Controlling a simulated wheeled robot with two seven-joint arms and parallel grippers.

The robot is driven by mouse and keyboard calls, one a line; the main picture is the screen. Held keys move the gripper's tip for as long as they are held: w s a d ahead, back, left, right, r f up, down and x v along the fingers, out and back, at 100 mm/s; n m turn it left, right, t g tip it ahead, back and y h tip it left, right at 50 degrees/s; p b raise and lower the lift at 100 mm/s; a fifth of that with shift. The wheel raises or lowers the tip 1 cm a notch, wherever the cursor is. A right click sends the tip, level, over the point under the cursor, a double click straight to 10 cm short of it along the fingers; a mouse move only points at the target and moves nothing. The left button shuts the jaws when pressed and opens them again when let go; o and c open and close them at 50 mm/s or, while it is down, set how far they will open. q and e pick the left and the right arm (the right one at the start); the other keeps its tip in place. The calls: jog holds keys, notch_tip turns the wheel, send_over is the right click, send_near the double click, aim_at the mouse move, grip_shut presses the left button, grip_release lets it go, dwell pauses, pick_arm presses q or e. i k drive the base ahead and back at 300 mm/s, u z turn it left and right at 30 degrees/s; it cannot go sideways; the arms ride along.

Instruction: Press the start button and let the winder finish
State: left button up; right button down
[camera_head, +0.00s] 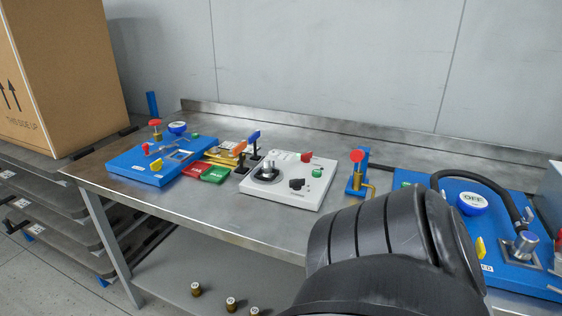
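A white control panel (285,190) lies on the steel bench near the middle of the head view. On it are a green button (317,173) at the right, a red knob or button (307,157) at the back, a black knob (297,184) at the front and a metal spindle on a black round base (266,173) at the left. I cannot read its labels, and which part is the winder is unclear. A large black link of my own arm covers the lower right. Neither gripper is in view.
A blue station (135,165) stands at the bench's left, beside red and green blocks (214,174). A blue stand with a red top (357,170) and another blue station with a hose (480,245) are at the right. A cardboard box (65,75) is far left. Bare bench (225,215) lies in front.

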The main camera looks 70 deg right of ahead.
aim_at(316, 173)
jog(key=i, duration=1.4)
jog(key=z, duration=2.35)
